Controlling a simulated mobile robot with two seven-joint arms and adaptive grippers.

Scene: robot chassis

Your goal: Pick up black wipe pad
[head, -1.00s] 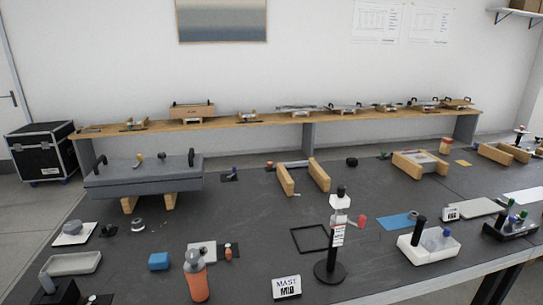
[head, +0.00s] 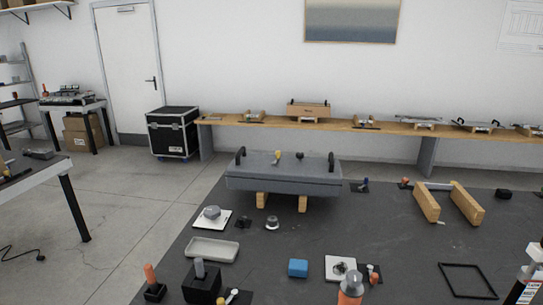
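I cannot pick out the black wipe pad for certain in the head view. A black block with a grey knob (head: 202,284) stands at the table's front left. A thin black square frame (head: 467,280) lies flat at the front right.
The dark table (head: 330,225) holds a grey case (head: 284,175) on wooden blocks, a pale tray (head: 212,250), a blue block (head: 298,268), an orange bottle (head: 350,290) and wooden blocks with a bar (head: 450,200). Open floor (head: 130,215) lies left of it.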

